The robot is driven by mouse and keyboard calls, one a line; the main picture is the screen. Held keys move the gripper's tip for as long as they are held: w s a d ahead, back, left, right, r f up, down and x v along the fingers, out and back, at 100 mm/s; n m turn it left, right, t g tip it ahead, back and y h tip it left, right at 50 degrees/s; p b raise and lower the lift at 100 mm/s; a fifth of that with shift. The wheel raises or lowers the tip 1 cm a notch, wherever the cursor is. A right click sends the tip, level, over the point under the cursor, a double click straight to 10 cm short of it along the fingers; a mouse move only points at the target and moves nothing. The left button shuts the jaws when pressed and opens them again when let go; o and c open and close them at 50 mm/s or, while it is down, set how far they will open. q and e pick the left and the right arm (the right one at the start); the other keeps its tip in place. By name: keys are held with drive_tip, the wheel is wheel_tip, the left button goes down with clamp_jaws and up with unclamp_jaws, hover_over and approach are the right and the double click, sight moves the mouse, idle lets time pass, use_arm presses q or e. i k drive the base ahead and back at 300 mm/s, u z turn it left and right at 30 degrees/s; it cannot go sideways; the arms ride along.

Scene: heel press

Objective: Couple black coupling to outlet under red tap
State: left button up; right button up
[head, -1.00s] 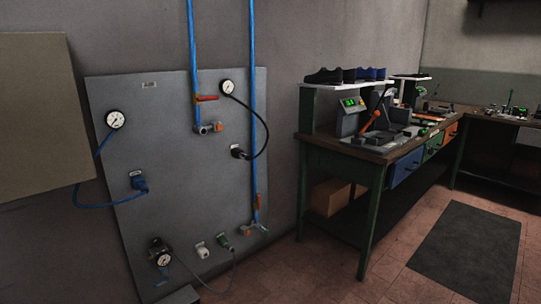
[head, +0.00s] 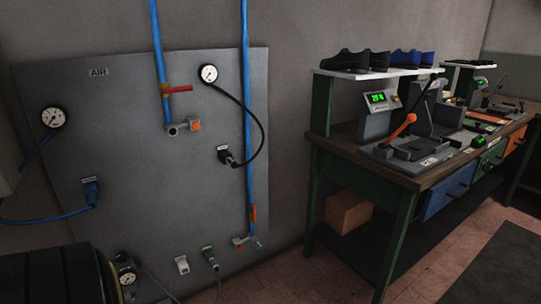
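The black coupling (head: 227,157) sits on the grey panel, right of centre. A black hose (head: 262,125) loops from it up to a round white gauge (head: 209,74). The red tap (head: 178,89) is on the left blue pipe, its handle roughly level. Below it, the outlet (head: 182,127) sticks out to the right with an orange-and-grey end, above and left of the black coupling. Nothing is seen attached to this outlet. Neither of my grippers is in view; a dark ribbed part, probably my arm, fills the lower left corner.
A blue coupling (head: 91,191) with a blue hose is at the panel's left. An orange tap (head: 254,214) is low on the right pipe. A white fitting (head: 182,265) and green coupling (head: 209,256) are below. A workbench (head: 400,170) stands right.

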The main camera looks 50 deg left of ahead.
sight(229, 160)
drive_tip(key=u, duration=0.65)
drive_tip(key=i, duration=1.15)
drive_tip(key=u, duration=0.95)
